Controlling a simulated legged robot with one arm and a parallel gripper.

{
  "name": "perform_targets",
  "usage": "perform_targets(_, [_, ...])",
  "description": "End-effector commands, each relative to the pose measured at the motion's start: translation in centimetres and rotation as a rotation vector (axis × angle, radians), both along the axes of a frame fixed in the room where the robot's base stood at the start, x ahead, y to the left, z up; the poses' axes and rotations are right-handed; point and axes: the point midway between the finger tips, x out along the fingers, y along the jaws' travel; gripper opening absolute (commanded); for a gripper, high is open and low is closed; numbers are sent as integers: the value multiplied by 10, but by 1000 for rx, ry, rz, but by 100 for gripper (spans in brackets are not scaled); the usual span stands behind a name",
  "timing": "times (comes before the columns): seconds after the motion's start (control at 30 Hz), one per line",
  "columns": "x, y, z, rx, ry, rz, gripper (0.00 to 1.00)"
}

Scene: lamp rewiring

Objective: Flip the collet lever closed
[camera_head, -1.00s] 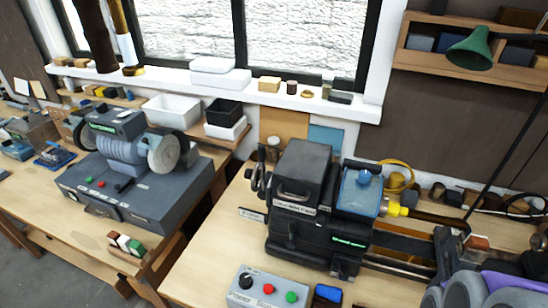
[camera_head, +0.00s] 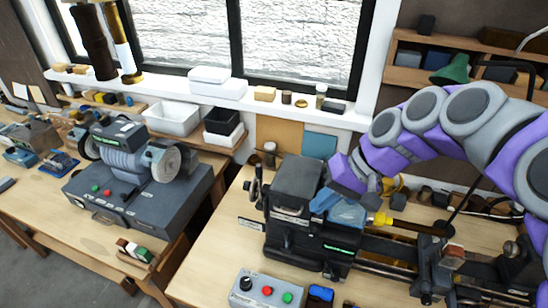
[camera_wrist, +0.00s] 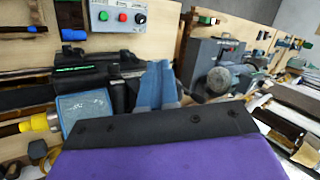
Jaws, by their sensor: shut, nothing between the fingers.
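The dark lathe headstock (camera_head: 296,192) stands on the right bench. Dark lever-like handles (camera_head: 255,184) rise at its left end; I cannot tell for certain whether one is the collet lever or how it is set. A blue guard (camera_head: 347,214) sits right of the headstock, with a yellow piece (camera_head: 381,219) beyond it. My gripper (camera_head: 321,204) is above the headstock's right side, beside the guard, pointing down. Its two blue fingers are together and empty in the wrist view (camera_wrist: 157,85). Whether the fingertips touch the lathe is unclear.
A grey control box (camera_head: 266,288) with red and green buttons stands in front of the lathe. A grinder (camera_head: 130,180) is on the left bench. The lathe bed and carriage (camera_head: 436,258) extend right. Bare bench top (camera_head: 215,262) lies left of the lathe.

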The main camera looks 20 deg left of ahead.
Motion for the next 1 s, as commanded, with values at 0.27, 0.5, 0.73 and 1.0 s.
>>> perform_targets(0.27, [79, 29, 24, 145, 38, -53, 0])
perform_targets(0.5, [126, 35, 18, 204, 66, -117, 0])
perform_targets(0.73, [143, 33, 13, 218, 72, -145, 0])
perform_targets(1.0, [144, 33, 11, 219, 72, -147, 0])
